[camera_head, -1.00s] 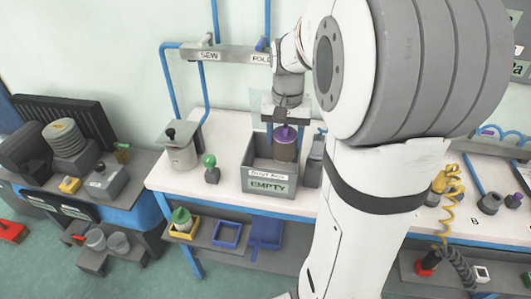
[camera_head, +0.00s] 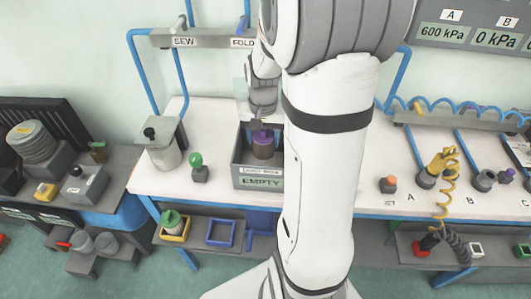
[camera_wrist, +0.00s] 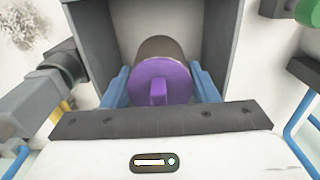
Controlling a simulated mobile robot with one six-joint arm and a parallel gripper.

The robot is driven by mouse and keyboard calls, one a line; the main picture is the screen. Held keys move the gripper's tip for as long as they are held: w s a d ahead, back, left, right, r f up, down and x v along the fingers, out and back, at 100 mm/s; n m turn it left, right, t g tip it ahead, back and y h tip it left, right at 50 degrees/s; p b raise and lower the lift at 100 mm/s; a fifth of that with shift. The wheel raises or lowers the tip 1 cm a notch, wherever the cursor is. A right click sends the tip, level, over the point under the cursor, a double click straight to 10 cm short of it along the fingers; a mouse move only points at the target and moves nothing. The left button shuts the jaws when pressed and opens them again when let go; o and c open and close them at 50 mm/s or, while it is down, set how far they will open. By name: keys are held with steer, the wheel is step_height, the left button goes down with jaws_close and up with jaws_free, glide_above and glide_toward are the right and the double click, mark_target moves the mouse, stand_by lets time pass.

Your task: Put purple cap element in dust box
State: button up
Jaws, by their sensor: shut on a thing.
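The purple cap element (camera_head: 263,149) is a brownish cylinder with a purple top and a raised tab. In the wrist view its purple cap (camera_wrist: 160,82) faces the camera. My gripper (camera_head: 262,127) is shut on it, with the blue fingers (camera_wrist: 160,90) on either side. The dust box (camera_head: 239,169) is a grey open box on the white table, with an "EMPTY" label on its front. The cap element is at the box's opening, between its walls. Whether it touches the bottom is hidden.
A lidded grey pot (camera_head: 164,157) and a green-knobbed piece (camera_head: 198,170) stand left of the box. My arm hides the area to its right. Further right are an orange-topped piece (camera_head: 388,184) and a yellow coiled hose (camera_head: 449,170).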

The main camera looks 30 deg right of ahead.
mark_target(264, 155)
steer(key=shift+s+f, duration=0.2)
steer(key=shift+f, duration=3.2)
steer(key=shift+f, duration=0.2)
steer(key=o, duration=1)
